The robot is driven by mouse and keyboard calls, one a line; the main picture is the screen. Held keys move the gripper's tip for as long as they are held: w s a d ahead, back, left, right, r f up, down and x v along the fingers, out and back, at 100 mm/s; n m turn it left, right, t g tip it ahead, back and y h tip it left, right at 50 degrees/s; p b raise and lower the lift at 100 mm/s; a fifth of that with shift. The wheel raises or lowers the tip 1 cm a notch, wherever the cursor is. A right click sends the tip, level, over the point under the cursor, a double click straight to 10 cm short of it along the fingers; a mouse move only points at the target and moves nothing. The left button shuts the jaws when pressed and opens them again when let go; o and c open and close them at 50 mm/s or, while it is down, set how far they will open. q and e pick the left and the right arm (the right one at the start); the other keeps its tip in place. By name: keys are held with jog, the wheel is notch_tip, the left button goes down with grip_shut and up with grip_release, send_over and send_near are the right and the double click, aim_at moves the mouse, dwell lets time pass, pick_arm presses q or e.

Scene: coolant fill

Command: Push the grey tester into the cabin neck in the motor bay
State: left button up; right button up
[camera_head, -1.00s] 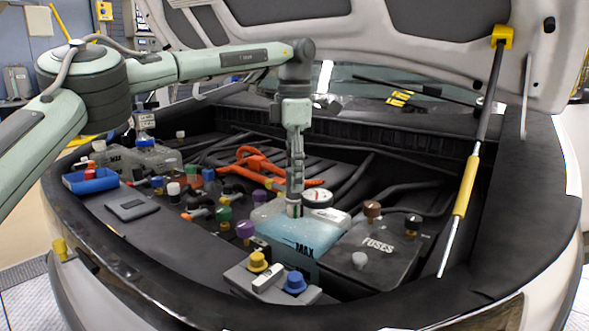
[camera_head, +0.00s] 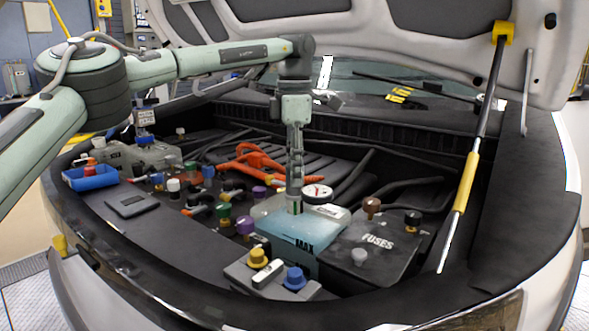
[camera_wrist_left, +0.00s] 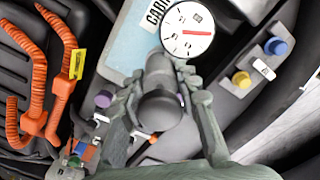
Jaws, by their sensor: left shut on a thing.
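My left gripper (camera_head: 294,195) points down over the pale blue tank (camera_head: 300,232) marked MAX in the motor bay. It is shut on the grey tester, whose dark grey round body (camera_wrist_left: 160,98) sits between the fingers in the left wrist view. A round white gauge with a red needle (camera_wrist_left: 188,30) is beside the body; it also shows in the head view (camera_head: 317,193). The tester's lower end and any neck under it are hidden by the gripper and the body, so I cannot tell how deep it sits. My right gripper is not in view.
A black FUSES box (camera_head: 375,250) stands right of the tank. A grey block with yellow and blue caps (camera_head: 270,281) is in front. Orange cables (camera_head: 258,162) run behind. A blue tray (camera_head: 90,178) lies left. The yellow-black hood strut (camera_head: 467,182) rises on the right.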

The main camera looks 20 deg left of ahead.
pick_arm(q)
jog(key=m, duration=0.3)
jog(key=shift+f, duration=0.1)
dwell(0.4)
jog(key=shift+m, duration=1.7)
jog(key=shift+m, duration=1.6)
